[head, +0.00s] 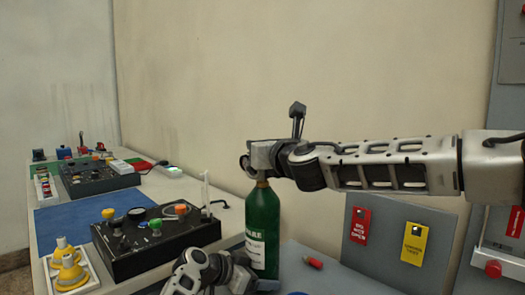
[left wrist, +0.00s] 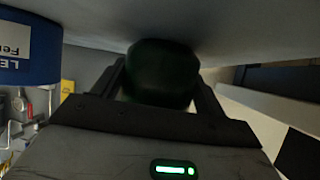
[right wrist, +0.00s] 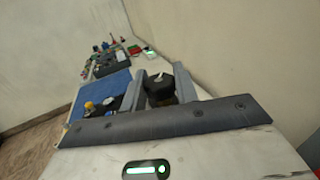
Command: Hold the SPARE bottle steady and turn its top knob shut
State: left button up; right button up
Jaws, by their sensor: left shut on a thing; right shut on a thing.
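The green SPARE bottle (head: 262,215) stands upright at the front of the bench, its white label partly hidden. My left gripper (head: 262,284) is shut on its lower body from the left. In the left wrist view the dark green bottle (left wrist: 160,75) fills the space between the two fingers. My right gripper (head: 262,158) comes in from the right and is shut at the bottle's top. In the right wrist view a dark top knob (right wrist: 158,92) with a pale mark sits between the fingers. The head view hides the knob behind the gripper.
A black panel box (head: 155,240) with coloured knobs stands left of the bottle. A blue mat (head: 85,215) and yellow cones (head: 68,268) lie farther left. A red-tipped item (head: 314,262) lies right of the bottle. A grey panel with red (head: 360,226) and yellow (head: 414,243) tags stands at right.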

jog(key=m+h, duration=0.2)
jog(key=h, duration=0.2)
jog(key=m+t+h, duration=0.1)
jog(key=m+h, duration=0.2)
jog(key=h, duration=0.1)
jog(key=shift+a+t, duration=0.15)
jog(key=shift+t, duration=0.15)
jog(key=m+h, duration=0.1)
jog(key=h, duration=0.1)
jog(key=m+g+h, duration=0.1)
jog(key=m+h, duration=0.2)
jog(key=h, duration=0.2)
jog(key=shift+r+m+g, duration=0.25)
jog(key=shift+m+g, duration=0.05)
jog(key=shift+m, duration=0.1)
pick_arm(q)
jog(key=shift+f, duration=0.1)
pick_arm(e)
jog(key=shift+d+f+m+g+h, duration=0.1)
jog(key=shift+d+m+g+h, duration=0.15)
jog(key=shift+m+h, duration=0.2)
jog(key=o, duration=1)
jog(key=shift+c, duration=0.2)
jog(key=shift+a+f, duration=0.1)
jog(key=shift+f, duration=0.05)
jog(key=shift+s+a, duration=0.3)
jog(key=shift+s, duration=0.25)
jog(key=v, duration=1)
jog(key=shift+s, duration=0.35)
